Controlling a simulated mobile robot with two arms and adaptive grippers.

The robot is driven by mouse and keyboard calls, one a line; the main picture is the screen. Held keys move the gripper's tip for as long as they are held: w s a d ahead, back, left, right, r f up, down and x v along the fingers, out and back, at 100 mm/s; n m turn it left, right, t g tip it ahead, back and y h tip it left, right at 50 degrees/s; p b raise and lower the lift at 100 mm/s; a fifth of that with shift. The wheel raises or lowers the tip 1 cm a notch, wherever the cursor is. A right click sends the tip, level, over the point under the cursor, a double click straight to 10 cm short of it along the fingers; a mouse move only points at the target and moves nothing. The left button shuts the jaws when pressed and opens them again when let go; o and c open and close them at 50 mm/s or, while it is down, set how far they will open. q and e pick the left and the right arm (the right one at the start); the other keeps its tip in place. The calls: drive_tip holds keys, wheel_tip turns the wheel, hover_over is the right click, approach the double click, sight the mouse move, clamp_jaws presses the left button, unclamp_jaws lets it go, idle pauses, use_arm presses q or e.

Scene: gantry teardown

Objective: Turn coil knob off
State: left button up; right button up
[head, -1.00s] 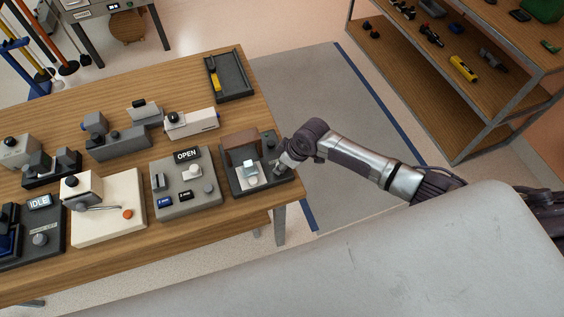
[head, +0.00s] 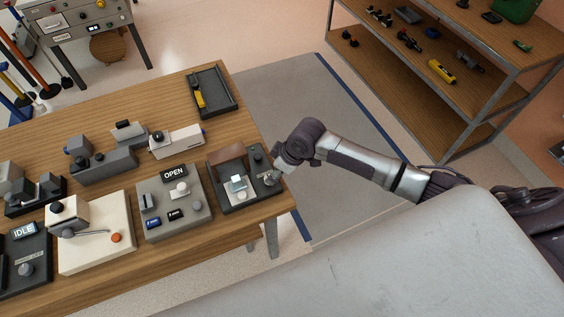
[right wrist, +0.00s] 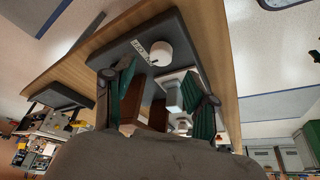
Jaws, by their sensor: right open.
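A dark-based device (head: 240,206) with a brown block and a pale piece stands at the right end of the table. My right gripper (head: 272,179) is at the device's right edge. In the right wrist view, its green-padded fingers (right wrist: 160,80) are open, with the knob just beyond the tips and nothing visibly gripped. The brown block and pale piece show between the fingers. My left gripper is out of view.
A grey panel with an OPEN sign (head: 174,173) stands left of the device. Several other fixtures, one with an IDLE display (head: 24,231), fill the table (head: 150,101). A dark tray (head: 225,82) lies at the far edge. A shelf (head: 395,82) stands at back right.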

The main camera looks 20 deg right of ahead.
drive_tip(key=v, duration=0.6)
drive_tip(key=shift+r, duration=0.35)
drive_tip(key=shift+s+d, duration=0.1)
drive_tip(key=shift+s, duration=0.05)
